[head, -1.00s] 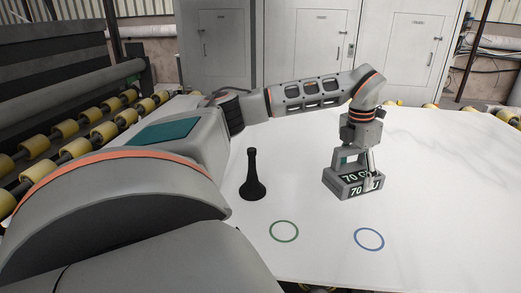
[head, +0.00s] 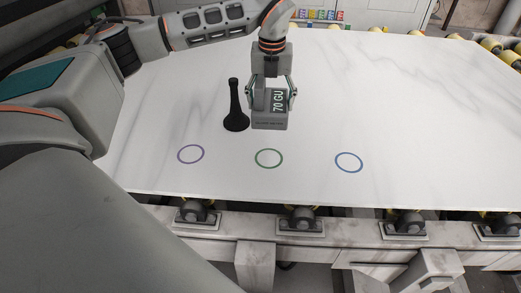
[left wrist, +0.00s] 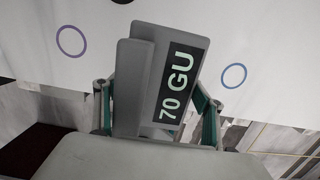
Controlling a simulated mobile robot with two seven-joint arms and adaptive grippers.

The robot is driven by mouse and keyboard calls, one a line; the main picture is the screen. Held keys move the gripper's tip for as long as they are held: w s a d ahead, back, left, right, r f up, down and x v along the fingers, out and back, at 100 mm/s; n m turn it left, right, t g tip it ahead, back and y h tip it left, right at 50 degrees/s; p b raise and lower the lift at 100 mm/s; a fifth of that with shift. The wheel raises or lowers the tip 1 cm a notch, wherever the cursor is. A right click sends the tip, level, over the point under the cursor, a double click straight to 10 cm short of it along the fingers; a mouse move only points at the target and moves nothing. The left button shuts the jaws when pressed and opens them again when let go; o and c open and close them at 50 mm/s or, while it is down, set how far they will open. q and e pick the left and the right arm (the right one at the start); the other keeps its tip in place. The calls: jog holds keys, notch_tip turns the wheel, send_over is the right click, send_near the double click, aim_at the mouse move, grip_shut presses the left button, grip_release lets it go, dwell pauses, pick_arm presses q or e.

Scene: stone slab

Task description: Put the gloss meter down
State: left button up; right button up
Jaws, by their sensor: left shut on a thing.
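The gloss meter (head: 270,122) is a grey block with a dark "70 GU" display. My left gripper (head: 272,94) is shut on it from above; whether its base touches the slab I cannot tell. In the head view it appears just beyond the green ring (head: 268,158). In the left wrist view the gloss meter (left wrist: 178,70) fills the middle between the fingers, with the purple ring (left wrist: 71,41) to its left and the blue ring (left wrist: 234,75) to its right. The green ring is not visible there. My right gripper is not in view.
A black tapered object (head: 236,112) stands upright close to the left of the meter. The white slab (head: 420,110) is clear to the right. Small coloured items (head: 320,15) are at the back.

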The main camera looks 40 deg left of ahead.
pick_arm(q)
notch_tip(320, 180, down, 19)
jog(key=shift+w+r+p, duration=0.1)
jog(key=shift+r+p, duration=0.1)
jog(key=shift+p, duration=0.1)
jog(key=shift+f, duration=0.1)
jog(key=o, duration=1.5)
jog(key=shift+f, duration=0.1)
notch_tip(320, 180, up, 12)
jog(key=s, duration=0.1)
jog(key=shift+s+d, duration=0.2)
jog(key=shift+d, duration=0.2)
